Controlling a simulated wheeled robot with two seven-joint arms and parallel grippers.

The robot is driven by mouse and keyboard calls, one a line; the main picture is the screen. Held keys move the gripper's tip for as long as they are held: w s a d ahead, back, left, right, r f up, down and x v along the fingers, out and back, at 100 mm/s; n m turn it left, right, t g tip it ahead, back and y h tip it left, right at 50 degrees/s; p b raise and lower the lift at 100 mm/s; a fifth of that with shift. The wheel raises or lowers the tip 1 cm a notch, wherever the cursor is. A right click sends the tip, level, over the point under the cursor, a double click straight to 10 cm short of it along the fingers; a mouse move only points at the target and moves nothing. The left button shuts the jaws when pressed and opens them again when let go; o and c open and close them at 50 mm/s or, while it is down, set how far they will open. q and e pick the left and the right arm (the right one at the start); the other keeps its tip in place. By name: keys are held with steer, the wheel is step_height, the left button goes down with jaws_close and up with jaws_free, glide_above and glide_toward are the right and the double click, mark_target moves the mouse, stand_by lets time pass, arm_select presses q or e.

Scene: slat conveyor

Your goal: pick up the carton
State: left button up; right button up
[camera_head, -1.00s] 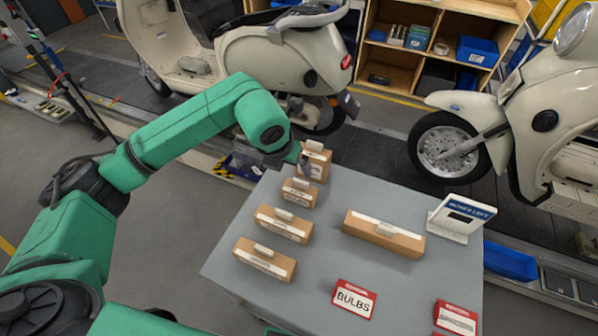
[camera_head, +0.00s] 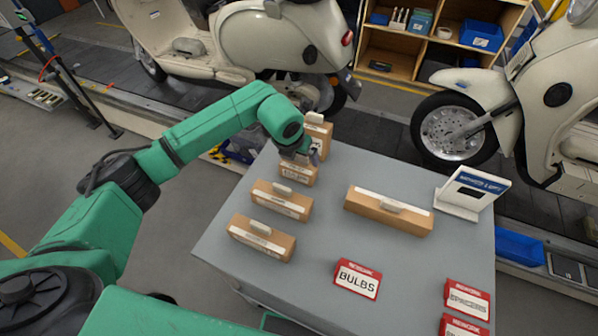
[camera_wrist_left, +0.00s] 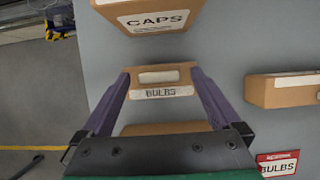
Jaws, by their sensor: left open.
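Several brown cartons stand on a grey table. My left gripper (camera_head: 308,157) is over the second carton from the back (camera_head: 298,174) and hides part of it. In the left wrist view its open purple fingers (camera_wrist_left: 161,74) reach to either side of a carton labelled BULBS (camera_wrist_left: 158,78); I cannot tell whether they touch it. A taller carton labelled CAPS (camera_wrist_left: 152,20) is just beyond; it also shows at the table's back in the head view (camera_head: 319,130). Another carton (camera_wrist_left: 160,128) is partly hidden below the gripper. My right gripper is out of view.
Two more cartons (camera_head: 282,201) (camera_head: 262,238) stand at the table's left, and a long carton (camera_head: 389,212) at its middle right. A display stand (camera_head: 470,194) and red-edged signs, one reading BULBS (camera_head: 357,279), are on the right. Scooters stand behind the table (camera_head: 225,252).

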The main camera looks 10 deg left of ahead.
arm_select(q)
steer(key=shift+a, duration=0.1)
jaws_close()
steer(key=shift+w+r, duration=0.1)
steer(key=shift+r, duration=0.05)
